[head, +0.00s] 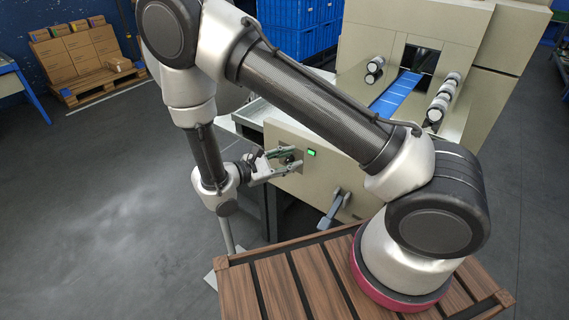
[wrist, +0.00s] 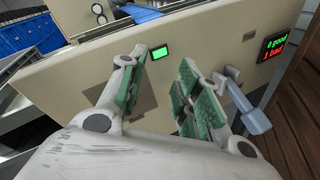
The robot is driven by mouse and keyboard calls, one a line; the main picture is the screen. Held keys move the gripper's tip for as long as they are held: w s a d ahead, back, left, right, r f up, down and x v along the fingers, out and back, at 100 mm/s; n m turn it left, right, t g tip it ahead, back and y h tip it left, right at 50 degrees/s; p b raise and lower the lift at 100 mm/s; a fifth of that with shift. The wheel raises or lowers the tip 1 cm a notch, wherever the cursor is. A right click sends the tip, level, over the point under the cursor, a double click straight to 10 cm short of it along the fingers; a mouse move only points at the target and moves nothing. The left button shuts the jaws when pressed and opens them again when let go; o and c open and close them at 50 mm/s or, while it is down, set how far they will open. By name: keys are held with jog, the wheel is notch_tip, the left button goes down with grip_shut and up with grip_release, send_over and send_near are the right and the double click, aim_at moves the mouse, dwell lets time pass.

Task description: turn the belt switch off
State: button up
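My gripper (head: 284,161) is at the beige front panel (wrist: 222,52) of the machine, just left of a lit green indicator (head: 311,152). In the wrist view my gripper (wrist: 158,82) has its green-padded fingers apart, with a darker grey plate (wrist: 148,100) showing between them. The green indicator (wrist: 160,52) is lit just above that gap. A small dark shape, perhaps the belt switch knob (head: 290,159), shows between the fingers in the head view. Its setting cannot be made out, nor whether the fingers touch it. The blue belt (head: 397,92) runs into the machine.
A grey lever (wrist: 250,112) sticks out of the panel right of my fingers; it also shows in the head view (head: 334,210). A display (wrist: 276,43) reads "0 good, 1 bad". A small round button (wrist: 249,36) is left of it. Blue crates (head: 300,25) stand behind.

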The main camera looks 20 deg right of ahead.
aim_at(287, 161)
jog(key=w+a+f+n+t+y, duration=0.1)
jog(key=w+a+f+n+t, duration=0.1)
jog(key=a+f+n+t, duration=0.35)
jog(key=shift+m+t, duration=0.35)
jog(key=shift+m, duration=0.5)
jog(key=x, duration=0.2)
jog(key=f+x, duration=0.1)
jog(key=x, duration=0.5)
jog(key=shift+f, duration=0.3)
grip_shut()
